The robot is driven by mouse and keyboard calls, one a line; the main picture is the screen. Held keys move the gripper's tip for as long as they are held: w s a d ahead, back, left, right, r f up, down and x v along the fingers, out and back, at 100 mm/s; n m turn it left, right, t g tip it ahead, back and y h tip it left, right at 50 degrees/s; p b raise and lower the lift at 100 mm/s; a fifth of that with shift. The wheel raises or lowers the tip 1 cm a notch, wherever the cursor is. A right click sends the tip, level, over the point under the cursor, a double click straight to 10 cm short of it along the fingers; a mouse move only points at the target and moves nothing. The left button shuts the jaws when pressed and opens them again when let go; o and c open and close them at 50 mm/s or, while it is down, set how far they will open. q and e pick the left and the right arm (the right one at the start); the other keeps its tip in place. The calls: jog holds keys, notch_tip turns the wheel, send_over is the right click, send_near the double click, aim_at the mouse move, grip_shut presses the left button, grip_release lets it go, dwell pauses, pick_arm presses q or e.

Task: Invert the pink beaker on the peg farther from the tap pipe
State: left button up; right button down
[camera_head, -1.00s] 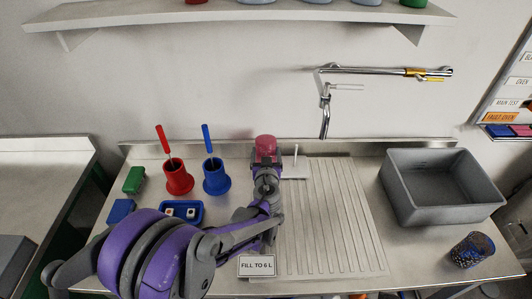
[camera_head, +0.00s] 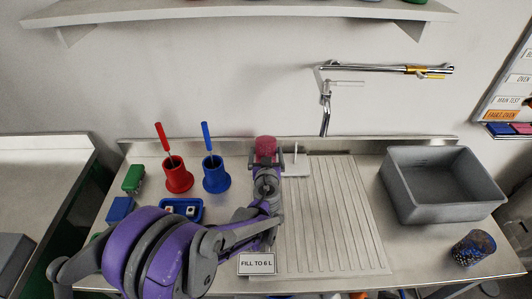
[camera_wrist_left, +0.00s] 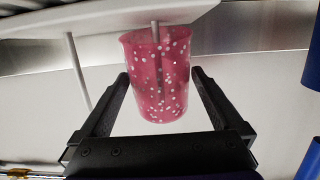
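The pink beaker (camera_head: 266,146) with pale speckles is upside down over the left peg of the white peg stand (camera_head: 296,170), the peg farther from the tap pipe (camera_head: 326,118). In the left wrist view the beaker (camera_wrist_left: 157,80) has its wide mouth towards the stand (camera_wrist_left: 95,32), and the peg shows through its wall. The other peg (camera_wrist_left: 79,75) is bare. My left gripper (camera_head: 266,160) is open, its fingers on either side of the beaker with a slight gap on at least one side. My right gripper is out of view.
A red holder (camera_head: 178,180) and a blue holder (camera_head: 216,179) with handled tools stand left of my left arm. A ribbed drainboard (camera_head: 340,215), a grey basin (camera_head: 440,205) and a dark patterned cup (camera_head: 474,248) lie to the right. A shelf (camera_head: 240,16) hangs above.

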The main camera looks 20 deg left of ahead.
pick_arm(q)
jog(key=v, duration=1)
jog(key=shift+s, duration=0.4)
jog(key=shift+d, duration=0.1)
jog(key=s+a+r+g+p, duration=0.25)
jog(key=s+a+g, duration=0.45)
jog(key=s, duration=0.5)
jog(key=s+d+f+m+g+h+p, duration=0.1)
jog(key=s+d+m+g+h+p, duration=0.1)
jog(key=s, duration=1.1)
jog(key=shift+s+d+f+m+h+p, duration=0.15)
jog(key=shift+d+f+m+h+p, duration=0.4)
jog(key=shift+d+h, duration=0.4)
jog(key=shift+a+r, duration=0.15)
